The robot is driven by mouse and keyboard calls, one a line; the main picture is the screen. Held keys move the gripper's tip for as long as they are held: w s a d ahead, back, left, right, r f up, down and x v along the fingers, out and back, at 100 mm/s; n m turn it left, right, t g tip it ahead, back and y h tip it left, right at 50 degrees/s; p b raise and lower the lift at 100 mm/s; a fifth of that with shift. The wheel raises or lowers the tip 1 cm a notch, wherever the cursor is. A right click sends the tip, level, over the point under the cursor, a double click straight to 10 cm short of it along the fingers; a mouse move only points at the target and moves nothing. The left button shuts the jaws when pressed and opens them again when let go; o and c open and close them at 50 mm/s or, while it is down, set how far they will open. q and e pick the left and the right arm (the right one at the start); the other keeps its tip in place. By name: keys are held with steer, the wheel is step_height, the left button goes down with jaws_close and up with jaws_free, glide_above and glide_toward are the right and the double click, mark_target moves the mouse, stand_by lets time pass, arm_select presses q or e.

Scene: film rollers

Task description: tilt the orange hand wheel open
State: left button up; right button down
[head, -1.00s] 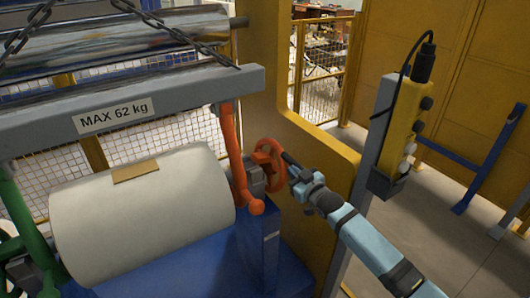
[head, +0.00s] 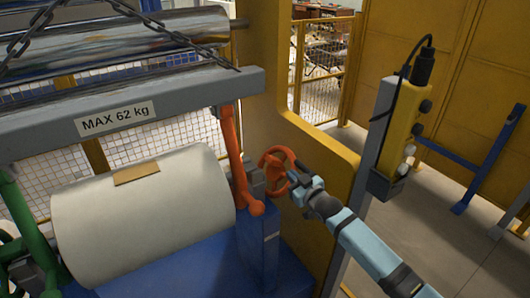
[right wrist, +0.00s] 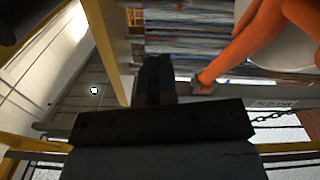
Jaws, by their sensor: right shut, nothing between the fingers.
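The orange hand wheel (head: 270,160) sits on a grey block just right of the orange lever arm (head: 233,150) in the head view. My right gripper (head: 291,176) is at the wheel's right side, and its fingers overlap the wheel there. Whether they touch it cannot be told. In the right wrist view the dark fingers (right wrist: 155,80) are close together with nothing seen between them. An orange part (right wrist: 255,50) shows beside them at the upper right. My left gripper is not in view.
A white film roll (head: 140,215) lies left of the orange lever arm. The yellow frame (head: 335,165) stands close behind my right arm. A yellow control pendant (head: 397,130) hangs on a grey post to the right. A blue post (head: 258,250) stands below the wheel.

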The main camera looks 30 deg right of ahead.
steer(key=s+p, duration=0.4)
steer(key=s, duration=0.4)
steer(key=shift+s+d, duration=0.3)
steer(key=shift+d, duration=0.05)
steer(key=s+a+f+g+y+p, duration=0.1)
steer(key=s+a+f+g, duration=0.2)
steer(key=s+a, duration=0.7)
steer(key=s+a+f+g+y+p, duration=0.1)
steer(key=s+a+f+g+p, duration=0.1)
steer(key=s+a+f+g, duration=0.2)
steer(key=s+a+f, duration=0.3)
steer(key=s+a, duration=0.4)
steer(key=s, duration=0.2)
steer(key=shift+f, duration=0.15)
steer(key=shift+s, duration=0.1)
